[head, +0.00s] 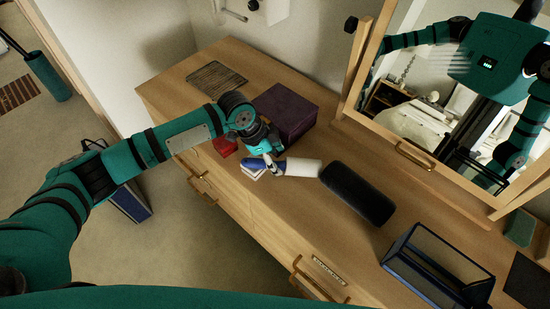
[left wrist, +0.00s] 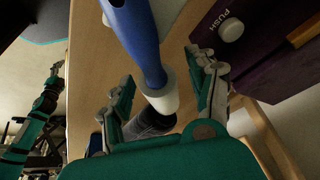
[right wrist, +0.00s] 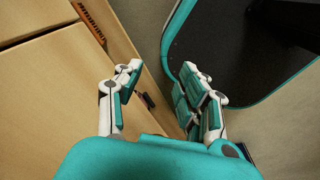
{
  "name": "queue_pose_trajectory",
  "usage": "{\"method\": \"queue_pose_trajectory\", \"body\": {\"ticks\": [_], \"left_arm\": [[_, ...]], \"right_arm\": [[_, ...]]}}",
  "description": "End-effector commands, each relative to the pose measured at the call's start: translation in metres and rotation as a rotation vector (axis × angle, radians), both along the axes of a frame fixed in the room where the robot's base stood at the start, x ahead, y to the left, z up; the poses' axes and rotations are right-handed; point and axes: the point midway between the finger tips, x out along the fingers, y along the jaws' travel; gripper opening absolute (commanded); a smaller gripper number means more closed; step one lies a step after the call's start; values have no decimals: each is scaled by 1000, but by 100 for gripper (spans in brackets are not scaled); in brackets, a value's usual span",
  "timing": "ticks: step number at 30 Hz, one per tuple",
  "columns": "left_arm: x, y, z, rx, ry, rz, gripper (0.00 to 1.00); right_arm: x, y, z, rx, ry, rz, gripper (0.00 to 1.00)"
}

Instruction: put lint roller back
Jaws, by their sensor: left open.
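The lint roller, with a white roll (head: 304,168) and a blue handle, lies on the wooden dresser top in the head view. My left gripper (head: 268,163) is over its handle end, partly hiding it. In the left wrist view a blue handle (left wrist: 138,38) with a white end (left wrist: 161,93) lies between the spread fingers of the left gripper (left wrist: 165,90), which is open. Whether the fingers touch it, I cannot tell. My right gripper (right wrist: 160,85) shows only in the right wrist view, open and empty beside the drawer fronts.
A purple box (head: 286,112) stands close behind the left gripper. A black rounded case (head: 357,193) lies right of the lint roller. A dark-framed open box (head: 437,268) is at front right. A slatted mat (head: 216,78) lies far left; a mirror (head: 430,110) stands behind.

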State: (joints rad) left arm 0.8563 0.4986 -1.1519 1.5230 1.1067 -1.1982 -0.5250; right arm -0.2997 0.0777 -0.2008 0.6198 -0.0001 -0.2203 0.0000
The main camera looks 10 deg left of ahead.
Motion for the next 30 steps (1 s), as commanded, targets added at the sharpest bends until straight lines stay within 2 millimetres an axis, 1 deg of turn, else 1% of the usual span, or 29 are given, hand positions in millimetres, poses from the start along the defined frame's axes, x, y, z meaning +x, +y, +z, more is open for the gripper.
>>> {"method": "queue_pose_trajectory", "body": {"ticks": [5, 9, 15, 18, 21, 30], "left_arm": [[-2, 13, 30, -1, -6, 0, 59], [-6, 24, 61, -3, -6, -1, 59], [-11, 37, 95, -1, -5, 0, 59], [-12, 41, 106, -2, -3, 0, 59], [-13, 43, 112, -2, -1, -1, 59], [-14, 44, 114, -1, 0, 0, 59]], "right_arm": [[0, 0, -10, 0, 0, 0, 40], [0, 0, -18, 0, 0, 0, 40], [0, 0, -25, 0, 0, 0, 40], [0, 0, -27, 0, 0, 0, 40], [0, -1, -27, -1, 0, 0, 40], [0, -2, -27, -3, -1, 0, 40]]}}
